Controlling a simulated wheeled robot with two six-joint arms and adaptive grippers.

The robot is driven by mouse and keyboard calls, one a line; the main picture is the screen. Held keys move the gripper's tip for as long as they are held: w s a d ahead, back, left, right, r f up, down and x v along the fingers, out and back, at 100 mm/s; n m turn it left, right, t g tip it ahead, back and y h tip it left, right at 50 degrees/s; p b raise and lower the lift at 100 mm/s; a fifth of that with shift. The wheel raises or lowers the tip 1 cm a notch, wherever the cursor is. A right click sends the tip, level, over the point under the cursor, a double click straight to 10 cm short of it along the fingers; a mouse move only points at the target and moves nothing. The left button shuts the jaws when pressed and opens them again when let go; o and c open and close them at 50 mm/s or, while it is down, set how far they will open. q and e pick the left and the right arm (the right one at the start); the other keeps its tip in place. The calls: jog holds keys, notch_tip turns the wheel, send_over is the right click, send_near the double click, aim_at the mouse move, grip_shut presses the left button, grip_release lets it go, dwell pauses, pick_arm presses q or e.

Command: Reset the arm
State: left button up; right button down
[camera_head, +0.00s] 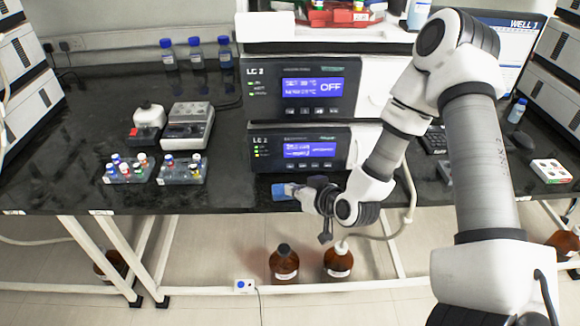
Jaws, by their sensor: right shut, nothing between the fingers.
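My right arm comes in from the right and bends down to the front edge of the bench. My right gripper (305,193) is dark, small in the picture and shut, with nothing in it. It is in front of the lower LC 2 unit (270,150), near the bench's front edge. A small light-blue piece (282,191) shows just left of the gripper; I cannot tell whether it touches the fingers. My left arm and gripper are not in view.
The upper LC 2 unit (268,85) reads OFF. Two vial racks (127,174) (182,175) and a grey device (187,127) stand left on the black bench (90,120). Brown bottles (284,265) (338,262) stand below. A monitor (510,45) is behind my arm.

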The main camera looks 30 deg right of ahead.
jog(key=shift+f, duration=0.1)
dwell(0.6)
jog(key=s+a+f+n+g+p, duration=0.2)
jog(key=s+a+f+g, duration=0.25)
jog(key=s+f, duration=0.35)
jog(key=s+a+f+g, duration=0.1)
jog(key=s+f+g, duration=0.3)
jog(key=s, duration=0.5)
jog(key=s+a+f+m+g+h, duration=0.1)
jog(key=s+f+g, duration=0.3)
jog(key=s, duration=0.5)
jog(key=shift+s+a+f+p, duration=0.15)
jog(key=shift+a+f+p, duration=0.4)
jog(key=shift+f, duration=0.25)
